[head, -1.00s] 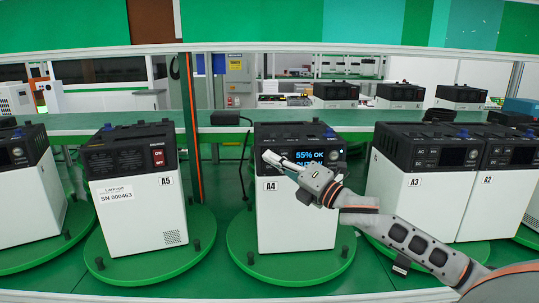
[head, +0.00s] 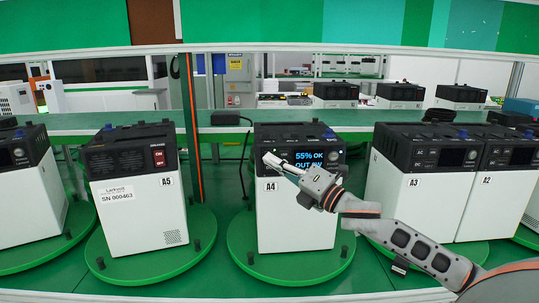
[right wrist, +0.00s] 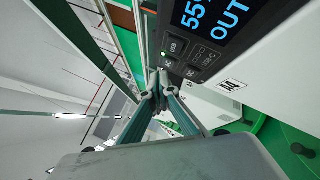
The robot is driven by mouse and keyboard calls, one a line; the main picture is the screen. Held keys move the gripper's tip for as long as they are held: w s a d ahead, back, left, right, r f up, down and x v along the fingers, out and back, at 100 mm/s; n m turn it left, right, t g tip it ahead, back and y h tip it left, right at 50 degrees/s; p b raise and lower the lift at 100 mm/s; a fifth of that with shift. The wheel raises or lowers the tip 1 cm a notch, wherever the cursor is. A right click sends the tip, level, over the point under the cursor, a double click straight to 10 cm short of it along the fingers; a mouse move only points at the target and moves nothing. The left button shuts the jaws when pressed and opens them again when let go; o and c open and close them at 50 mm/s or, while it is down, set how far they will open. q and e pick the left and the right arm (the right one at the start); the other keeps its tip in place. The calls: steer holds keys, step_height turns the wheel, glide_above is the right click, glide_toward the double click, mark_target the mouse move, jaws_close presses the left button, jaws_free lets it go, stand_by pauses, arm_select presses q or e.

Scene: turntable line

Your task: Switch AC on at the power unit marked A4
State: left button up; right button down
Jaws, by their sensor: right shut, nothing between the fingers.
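The power unit marked A4 (head: 297,220) is a white box with a black top. It stands on a green turntable disc (head: 241,257). Its lit display (head: 316,156) reads 55% OK and OUT 0W. The right wrist view shows its small button panel (right wrist: 197,53), with a USB button (right wrist: 176,46) and a green light near it. My right gripper (head: 268,157) is shut and empty, its tips at the panel's left part. In the right wrist view the fingertips (right wrist: 158,80) are close to the lower buttons and hide part of them; I cannot tell whether they touch. My left gripper is out of view.
Unit A5 (head: 138,215) stands to the left on its own disc, showing a red switch. Units A3 (head: 405,205) and A2 (head: 485,205) stand close together on the right. A green shelf (head: 350,126) runs behind. An orange-edged post (head: 194,130) stands between A5 and A4.

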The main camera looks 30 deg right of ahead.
steer(key=s, duration=0.1)
steer(key=s+a+p, duration=0.1)
steer(key=s, duration=0.1)
steer(key=s+a, duration=0.1)
steer(key=shift+s+a, duration=0.15)
stand_by(0.4)
stand_by(0.7)
steer(key=s+a+f+m+g+h, duration=0.15)
steer(key=f+m, duration=0.25)
steer(key=f, duration=0.6)
steer(key=s+a+f+m+g, duration=0.15)
steer(key=f+m, duration=0.35)
steer(key=f, duration=0.5)
steer(key=s+a+f+m+g+h, duration=0.1)
steer(key=s+f+m, duration=0.25)
steer(key=f, duration=0.65)
steer(key=s+a+f+m+g, duration=0.2)
steer(key=s+a+f+m, duration=0.3)
steer(key=s+f, duration=0.3)
steer(key=s+a+f+m+g, duration=0.3)
steer(key=s+a+f+m, duration=0.2)
steer(key=f, duration=0.7)
steer(key=s+a, duration=0.2)
steer(key=s, duration=0.1)
steer(key=shift+a+f+m, duration=0.35)
steer(key=shift+a+f, duration=0.05)
